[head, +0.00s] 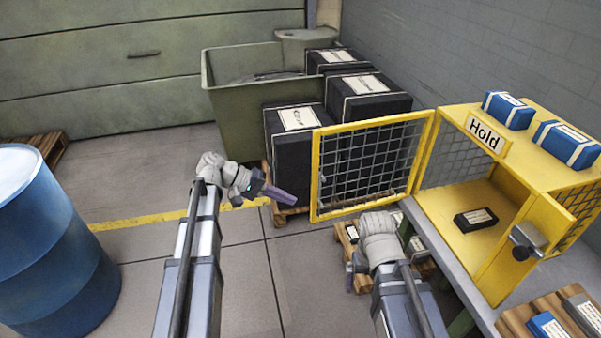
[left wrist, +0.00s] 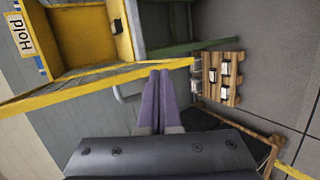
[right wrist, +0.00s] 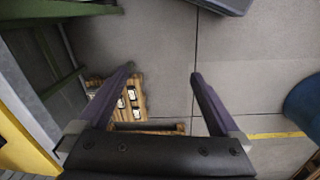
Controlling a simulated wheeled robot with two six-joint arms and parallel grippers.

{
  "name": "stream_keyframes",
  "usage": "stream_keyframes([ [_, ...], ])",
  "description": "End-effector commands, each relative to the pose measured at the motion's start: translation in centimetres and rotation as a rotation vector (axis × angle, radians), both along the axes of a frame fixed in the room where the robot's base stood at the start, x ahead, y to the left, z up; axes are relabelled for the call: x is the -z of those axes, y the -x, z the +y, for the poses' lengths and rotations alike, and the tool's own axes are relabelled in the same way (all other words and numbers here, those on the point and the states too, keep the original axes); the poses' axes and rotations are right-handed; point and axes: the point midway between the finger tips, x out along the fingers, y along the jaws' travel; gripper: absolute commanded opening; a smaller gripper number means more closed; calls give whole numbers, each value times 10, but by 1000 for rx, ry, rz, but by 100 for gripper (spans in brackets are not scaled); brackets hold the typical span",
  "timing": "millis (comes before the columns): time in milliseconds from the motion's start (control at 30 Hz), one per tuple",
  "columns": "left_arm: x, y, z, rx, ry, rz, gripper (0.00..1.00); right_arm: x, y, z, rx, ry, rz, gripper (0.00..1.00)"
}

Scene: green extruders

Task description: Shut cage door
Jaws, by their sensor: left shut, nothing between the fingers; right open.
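The yellow-framed mesh cage door (head: 368,165) stands open, swung out to the left of the yellow cage marked Hold (head: 500,165). A yellow bar of the door frame (left wrist: 95,83) crosses the left wrist view close to the fingertips; I cannot tell whether they touch it. My left gripper (head: 285,200) is shut and empty, just left of the door's free edge; its purple fingers show together in the left wrist view (left wrist: 162,75). My right gripper (right wrist: 163,75) is open and empty, low beside the bench. A black box (head: 475,218) lies inside the cage.
A grey latch (head: 527,242) is on the cage's right post. Blue boxes (head: 508,110) sit on the cage roof. Black crates (head: 295,140) on a pallet stand behind the door. A blue barrel (head: 50,245) stands at left. A small pallet (right wrist: 130,100) lies on the floor; open floor is between the arms.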

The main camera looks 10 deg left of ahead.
Motion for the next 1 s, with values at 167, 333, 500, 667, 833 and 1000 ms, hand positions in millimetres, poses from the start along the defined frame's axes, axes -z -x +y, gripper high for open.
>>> stream_keyframes([
  [167, -46, -42, 44, -39, 307, -85, 0, 18, 14, 21, -71, 26, 20, 100],
  [333, -77, -54, 73, -51, 467, -148, 0, 24, 21, 31, -104, 41, 29, 100],
  [500, -88, -55, 82, -54, 516, -171, 0, 24, 23, 33, -114, 45, 33, 100],
  [667, -89, -55, 77, -52, 517, -170, 0, 24, 23, 33, -114, 45, 33, 100],
  [833, -88, -60, 53, -50, 516, -170, 0, 24, 23, 33, -113, 45, 33, 100],
  [1000, -88, -68, 19, -49, 515, -169, 0, 24, 23, 33, -113, 45, 32, 100],
])
